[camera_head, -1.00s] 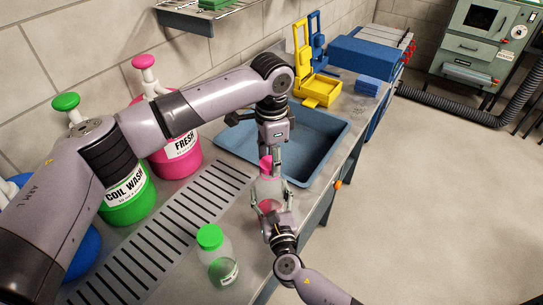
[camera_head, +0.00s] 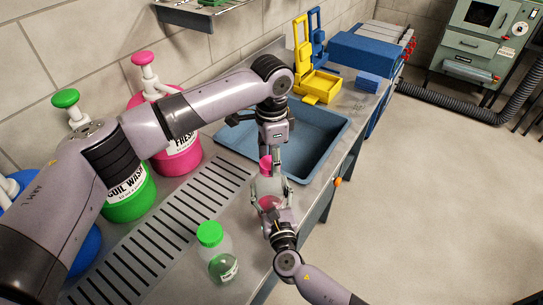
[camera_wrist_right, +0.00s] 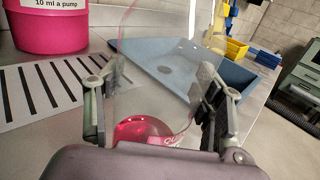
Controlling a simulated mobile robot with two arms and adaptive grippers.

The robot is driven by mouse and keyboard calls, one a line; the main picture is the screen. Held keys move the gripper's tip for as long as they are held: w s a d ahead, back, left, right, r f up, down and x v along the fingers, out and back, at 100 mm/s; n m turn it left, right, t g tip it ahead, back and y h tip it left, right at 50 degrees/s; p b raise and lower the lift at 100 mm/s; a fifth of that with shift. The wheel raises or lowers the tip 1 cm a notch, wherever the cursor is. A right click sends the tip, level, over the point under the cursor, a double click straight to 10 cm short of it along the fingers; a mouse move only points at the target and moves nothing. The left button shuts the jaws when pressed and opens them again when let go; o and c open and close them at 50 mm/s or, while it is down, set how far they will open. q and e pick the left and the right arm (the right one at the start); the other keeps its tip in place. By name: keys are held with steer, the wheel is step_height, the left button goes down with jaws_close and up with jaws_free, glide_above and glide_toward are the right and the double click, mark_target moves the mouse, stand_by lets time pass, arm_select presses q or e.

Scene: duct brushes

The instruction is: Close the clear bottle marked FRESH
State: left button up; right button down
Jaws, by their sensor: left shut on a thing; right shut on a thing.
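The clear bottle (camera_head: 268,190) holds some pink liquid and stands near the front edge of the steel counter; it also shows in the right wrist view (camera_wrist_right: 150,115). Its label is mostly hidden. A pink cap (camera_head: 265,163) is at the bottle's mouth; I cannot tell whether it is fully seated. My left gripper (camera_head: 271,158) points down from above and is shut on the pink cap. My right gripper (camera_head: 271,207) is shut around the bottle's body from the front, with one finger on each side, as the right wrist view (camera_wrist_right: 160,112) shows.
A green-capped clear bottle (camera_head: 221,262) stands at the front left. A blue sink basin (camera_head: 325,140) lies behind the held bottle. The pink FRESH jug (camera_head: 183,158) and green COIL WASH jug (camera_head: 132,200) stand along the wall. A slotted drain (camera_head: 165,235) runs between.

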arm_select(q)
steer(key=m, duration=0.7)
steer(key=shift+s, duration=0.1)
steer(key=m, duration=0.6)
steer(key=shift+s+a+m, duration=0.1)
steer(key=shift+m, duration=0.2)
steer(key=m, duration=0.8)
steer(key=shift+a, duration=0.15)
steer(key=m, duration=0.7)
steer(key=shift+a, duration=0.1)
steer(key=o, duration=0.7)
